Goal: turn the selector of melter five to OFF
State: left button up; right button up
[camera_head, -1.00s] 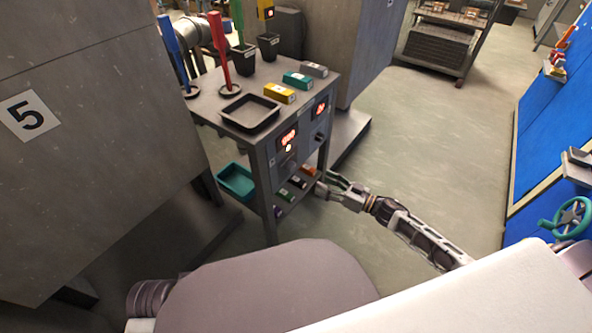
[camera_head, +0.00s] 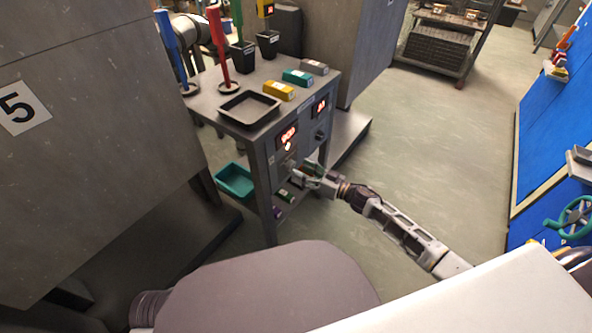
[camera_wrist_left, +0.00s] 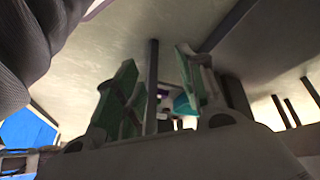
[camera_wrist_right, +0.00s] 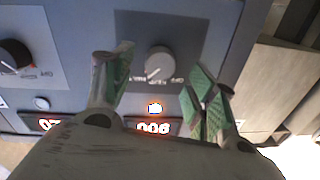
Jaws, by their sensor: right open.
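The front panel (camera_head: 305,140) of the metal stand carries two lit displays. A grey selector knob (camera_wrist_right: 158,62) with lettering around it shows in the right wrist view, which sees the panel upside down. My right gripper (camera_wrist_right: 160,85) is open in front of the panel, with this knob showing between its green-padded fingers; contact cannot be told. In the head view my right gripper (camera_head: 305,172) covers that part of the panel. A dark second knob (camera_wrist_right: 14,56) sits beside it on the panel, also visible in the head view (camera_head: 320,136). My left gripper (camera_wrist_left: 158,90) is open and empty in its wrist view.
A grey cabinet (camera_head: 90,120) marked 5 stands at left. The stand's top holds a black tray (camera_head: 249,108), coloured blocks (camera_head: 297,77) and upright coloured tools. A teal bin (camera_head: 234,180) sits low beside the stand.

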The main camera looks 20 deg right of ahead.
aim_at(294, 167)
jog(key=shift+b+x, duration=0.3)
jog(key=shift+x, duration=0.85)
jog(key=shift+w+a, duration=0.35)
pick_arm(q)
jog(key=f, duration=0.2)
jog(key=shift+s+d+f, duration=0.15)
jog(key=shift+d+f, duration=0.1)
jog(key=shift+f, duration=0.05)
jog(key=shift+r, duration=0.2)
pick_arm(e)
jog(key=shift+c, duration=0.5)
pick_arm(q)
jog(key=shift+w, duration=0.2)
pick_arm(e)
jog(key=c, duration=0.9)
